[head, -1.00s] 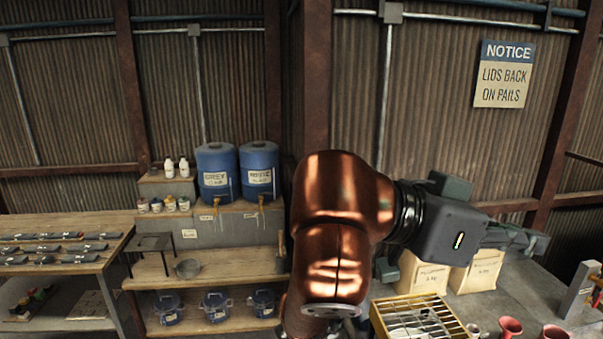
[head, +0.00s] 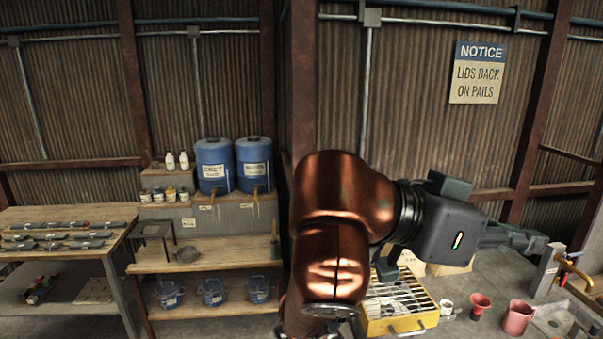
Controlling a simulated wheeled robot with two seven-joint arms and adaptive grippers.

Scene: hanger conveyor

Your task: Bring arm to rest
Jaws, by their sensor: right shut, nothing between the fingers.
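My right arm rises from the bottom middle of the head view, its copper upper part bent at the elbow and its dark forearm reaching right. My right gripper (head: 538,243) is at the end of that forearm, above the grey table on the right. It is shut and holds nothing that I can see. It is seen from far back along the arm, so its fingertips are small. My left gripper is outside the picture.
A yellow tray (head: 405,325) lies below my forearm. A red funnel (head: 480,302) and a red cup (head: 518,317) stand right of it. Blue drums (head: 214,167) stand on shelving to the left. A grey post (head: 546,270) stands just below my right gripper.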

